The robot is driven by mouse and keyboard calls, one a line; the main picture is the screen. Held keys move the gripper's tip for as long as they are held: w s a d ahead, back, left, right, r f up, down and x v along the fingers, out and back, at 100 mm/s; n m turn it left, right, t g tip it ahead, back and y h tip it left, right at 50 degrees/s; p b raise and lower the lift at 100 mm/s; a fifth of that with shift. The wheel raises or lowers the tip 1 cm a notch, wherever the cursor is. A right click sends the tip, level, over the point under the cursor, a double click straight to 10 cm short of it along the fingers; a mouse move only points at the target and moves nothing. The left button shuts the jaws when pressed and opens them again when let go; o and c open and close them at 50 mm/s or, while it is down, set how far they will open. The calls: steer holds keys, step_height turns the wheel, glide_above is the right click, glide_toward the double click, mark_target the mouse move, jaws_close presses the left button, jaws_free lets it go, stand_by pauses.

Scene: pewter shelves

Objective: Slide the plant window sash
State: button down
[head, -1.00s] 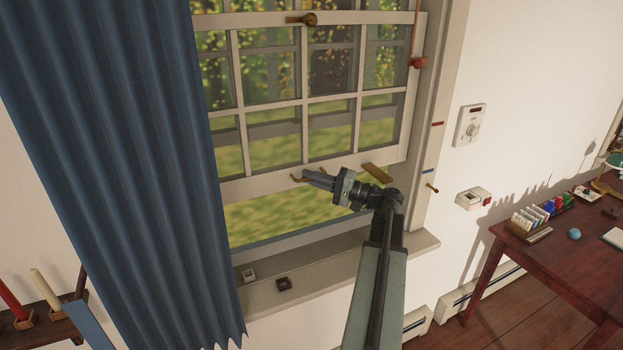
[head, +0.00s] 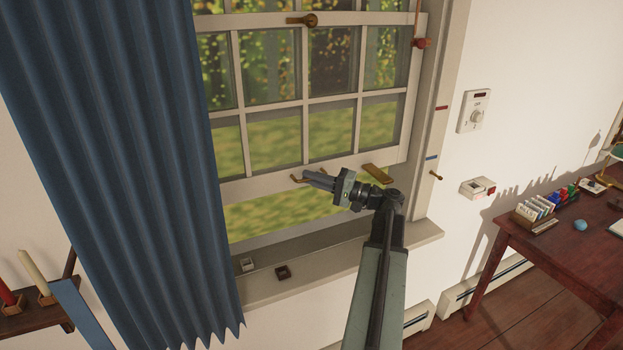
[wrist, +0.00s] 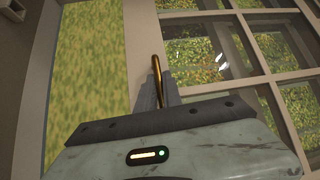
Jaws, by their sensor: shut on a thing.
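The white multi-pane window sash (head: 260,182) stands part-way raised, with an open gap between its bottom rail and the sill. A brass hook-shaped lift (head: 296,178) is on the left of that rail, and a flat brass piece (head: 377,174) is on its right. My gripper (head: 308,179) is at the rail, shut on the brass lift; the wrist view shows the lift (wrist: 157,70) between the fingers, partly hidden by them. A red mark (head: 442,107) and a blue mark (head: 432,157) are on the right jamb. The rail's lower right corner looks near the blue mark's height.
A blue curtain (head: 120,160) covers the window's left side. A brass peg (head: 436,176) projects from the right jamb. A desk (head: 560,250) stands at right.

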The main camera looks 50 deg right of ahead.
step_height(320, 180, down, 6)
steer(key=b, duration=0.3)
steer(key=shift+r+b, duration=0.15)
steer(key=shift+b, duration=0.2)
steer(key=c, duration=1.5)
jaws_free()
steer(key=b, duration=0.1)
glide_toward(295, 188)
steer(key=v, duration=0.3)
steer(key=shift+s+d, duration=0.15)
steer(key=shift+s, duration=0.05)
steer(key=shift+f, duration=0.25)
